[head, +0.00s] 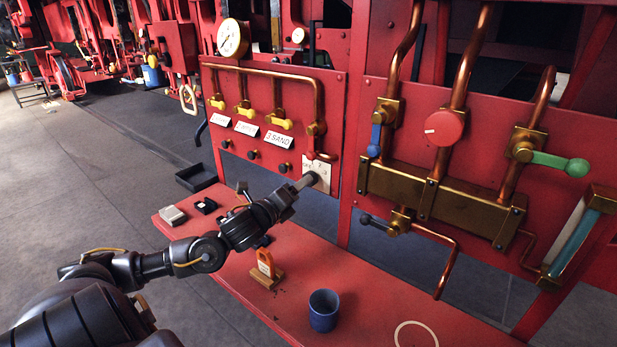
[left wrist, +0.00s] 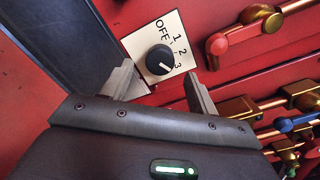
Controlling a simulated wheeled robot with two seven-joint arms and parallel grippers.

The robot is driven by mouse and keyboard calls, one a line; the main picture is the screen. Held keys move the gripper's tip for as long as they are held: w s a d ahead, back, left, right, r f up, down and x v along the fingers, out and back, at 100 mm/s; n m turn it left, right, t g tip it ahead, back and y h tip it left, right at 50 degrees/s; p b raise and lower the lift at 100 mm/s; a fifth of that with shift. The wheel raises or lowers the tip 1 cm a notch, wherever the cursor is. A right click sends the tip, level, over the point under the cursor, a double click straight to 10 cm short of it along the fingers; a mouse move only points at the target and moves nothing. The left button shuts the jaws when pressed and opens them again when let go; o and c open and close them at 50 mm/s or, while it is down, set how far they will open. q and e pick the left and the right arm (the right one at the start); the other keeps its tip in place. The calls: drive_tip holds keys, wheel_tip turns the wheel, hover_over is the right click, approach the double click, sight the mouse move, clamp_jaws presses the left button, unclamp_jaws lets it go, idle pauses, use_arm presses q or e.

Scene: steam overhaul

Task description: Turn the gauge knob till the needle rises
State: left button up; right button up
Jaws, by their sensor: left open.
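The black gauge knob (left wrist: 160,59) sits on a white plate (left wrist: 152,40) marked OFF, 1, 2, 3 in the left wrist view. A pale mark shows on its lower right side, roughly towards the 3. In the head view the plate (head: 322,168) is at the panel's lower right corner, and my gripper hides the knob. My left gripper (head: 305,183) is open just in front of the plate; in the left wrist view its fingers (left wrist: 159,74) stand on either side of the knob, apart from it. The white round gauge (head: 230,38) is at the upper left; its needle reading is too small to tell.
A red shelf (head: 330,270) below bears a blue cup (head: 323,310), an orange tag on a wooden stand (head: 265,265) and a pale ring (head: 415,335). Yellow-handled valves (head: 245,110) lie left of the plate. A blue lever (head: 375,138) and copper pipes are to its right.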

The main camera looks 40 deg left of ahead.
use_arm(q)
drive_tip(key=w+p, duration=0.1)
drive_tip(key=w, duration=0.4)
drive_tip(key=shift+a, duration=0.2)
drive_tip(key=shift+c, duration=0.5)
drive_tip(key=c, duration=0.9)
